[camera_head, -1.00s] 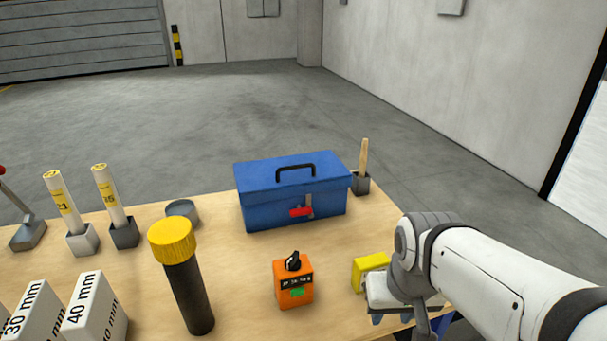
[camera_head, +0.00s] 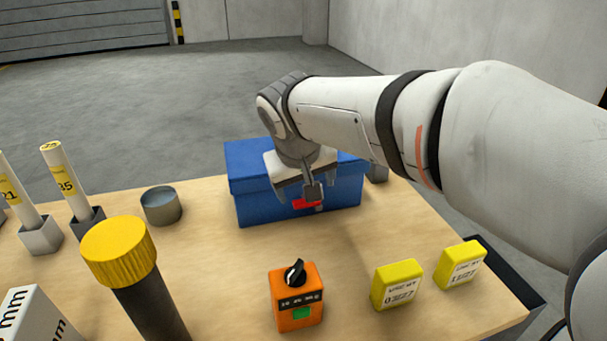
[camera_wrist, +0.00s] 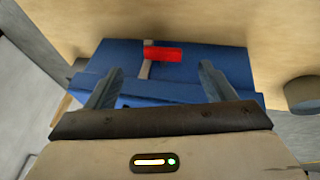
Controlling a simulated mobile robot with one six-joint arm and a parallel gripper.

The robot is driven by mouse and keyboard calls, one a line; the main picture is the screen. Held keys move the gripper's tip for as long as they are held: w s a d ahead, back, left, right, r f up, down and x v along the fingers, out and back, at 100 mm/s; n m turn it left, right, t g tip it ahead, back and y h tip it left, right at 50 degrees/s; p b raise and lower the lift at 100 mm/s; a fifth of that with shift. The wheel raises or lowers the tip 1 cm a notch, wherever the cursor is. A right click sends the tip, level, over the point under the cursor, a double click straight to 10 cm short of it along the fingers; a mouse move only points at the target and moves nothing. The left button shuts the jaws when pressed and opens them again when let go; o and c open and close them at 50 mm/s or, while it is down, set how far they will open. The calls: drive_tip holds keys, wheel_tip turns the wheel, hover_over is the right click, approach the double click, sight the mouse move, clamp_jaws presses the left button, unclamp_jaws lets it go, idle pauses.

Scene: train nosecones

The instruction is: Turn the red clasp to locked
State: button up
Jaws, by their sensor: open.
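The red clasp (camera_head: 306,203) is on the front of the blue toolbox (camera_head: 252,207), partly hidden behind my gripper in the head view. In the wrist view the red clasp (camera_wrist: 163,54) lies crosswise over a grey strip (camera_wrist: 147,68) on the blue toolbox (camera_wrist: 220,62). My gripper (camera_head: 308,196) is in front of the toolbox's upper front, close to the clasp. In the wrist view my gripper (camera_wrist: 161,80) is open, with its two fingers apart and the clasp showing beyond and between them. I see no contact with the clasp.
On the table (camera_head: 225,265) stand an orange box with a black knob (camera_head: 297,300), two yellow blocks (camera_head: 397,285) (camera_head: 461,265), a yellow-capped black cylinder (camera_head: 120,250) and a grey round tin (camera_head: 161,206). White tubes in holders (camera_head: 65,185) stand at left. The table between toolbox and orange box is clear.

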sight(305, 204)
drive_tip(key=x, duration=0.5)
drive_tip(key=w+b+x, duration=0.1)
drive_tip(key=x, duration=0.2)
drive_tip(key=shift+a+r, duration=0.25)
drive_tip(key=shift+a, duration=0.05)
drive_tip(key=shift+c, duration=0.5)
drive_tip(key=c, duration=0.9)
drive_tip(key=shift+o, duration=0.2)
drive_tip(key=shift+d+r+y+p, duration=0.15)
drive_tip(key=shift+y+p, duration=0.25)
drive_tip(key=shift+p, duration=0.15)
drive_tip(key=shift+d+m+g+y+p, duration=0.1)
drive_tip(key=shift+m+g+y+p, duration=0.2)
drive_tip(key=shift+y+p, duration=0.45)
drive_tip(key=o, duration=1)
drive_tip(key=shift+c, duration=0.2)
